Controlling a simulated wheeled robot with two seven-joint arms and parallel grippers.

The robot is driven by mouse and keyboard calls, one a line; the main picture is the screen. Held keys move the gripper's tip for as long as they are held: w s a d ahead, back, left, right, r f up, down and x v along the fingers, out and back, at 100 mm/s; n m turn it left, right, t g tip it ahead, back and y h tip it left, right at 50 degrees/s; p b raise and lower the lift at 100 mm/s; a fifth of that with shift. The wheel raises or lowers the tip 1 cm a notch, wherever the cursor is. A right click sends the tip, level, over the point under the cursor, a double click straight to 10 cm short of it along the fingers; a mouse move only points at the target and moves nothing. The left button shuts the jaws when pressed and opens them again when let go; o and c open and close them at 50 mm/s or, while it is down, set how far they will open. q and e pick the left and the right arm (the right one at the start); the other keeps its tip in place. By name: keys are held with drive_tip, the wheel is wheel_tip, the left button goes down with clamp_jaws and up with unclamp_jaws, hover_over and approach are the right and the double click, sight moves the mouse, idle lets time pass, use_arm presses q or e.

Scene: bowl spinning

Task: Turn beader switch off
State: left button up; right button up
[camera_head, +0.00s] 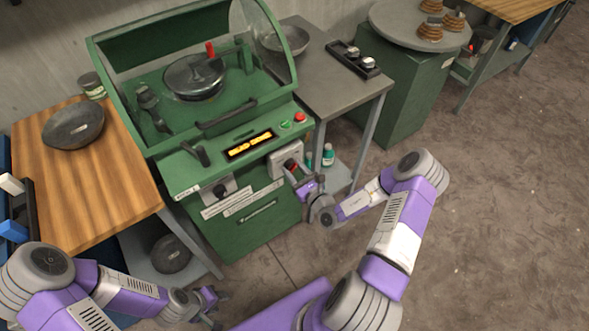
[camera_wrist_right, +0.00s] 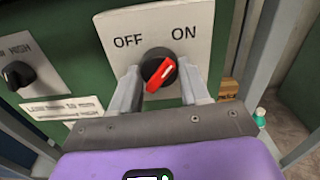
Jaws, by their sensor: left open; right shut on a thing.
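The beader switch is a black round knob with a red handle (camera_wrist_right: 161,74) on a light plate (camera_wrist_right: 158,20) marked OFF at left and ON at right. The red handle is tilted, its upper end leaning right, toward the ON side. My right gripper (camera_wrist_right: 160,88) has one finger on each side of the knob and is shut on it. In the head view my right gripper (camera_head: 300,177) is at the plate (camera_head: 285,160) on the green machine's front (camera_head: 205,172). My left gripper (camera_head: 213,301) is open and empty at the lower left, away from the machine.
A wooden table (camera_head: 100,195) with a dark bowl (camera_head: 73,125) stands left of the machine. A grey table (camera_head: 335,85) stands to its right, close beside my right gripper. A second dark knob (camera_wrist_right: 18,75) is left of the switch. The floor at right is clear.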

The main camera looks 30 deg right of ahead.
drive_tip(key=shift+d+n+p, duration=0.15)
drive_tip(key=shift+n+p, duration=4.95)
drive_tip(key=shift+n, duration=3.6)
drive_tip(key=o, duration=1)
drive_tip(key=shift+o, duration=0.2)
drive_tip(key=shift+r, duration=0.1)
drive_tip(key=s, duration=0.7)
drive_tip(key=shift+s+d+p, duration=0.25)
drive_tip(key=shift+s+p, duration=0.05)
drive_tip(key=shift+p, duration=0.15)
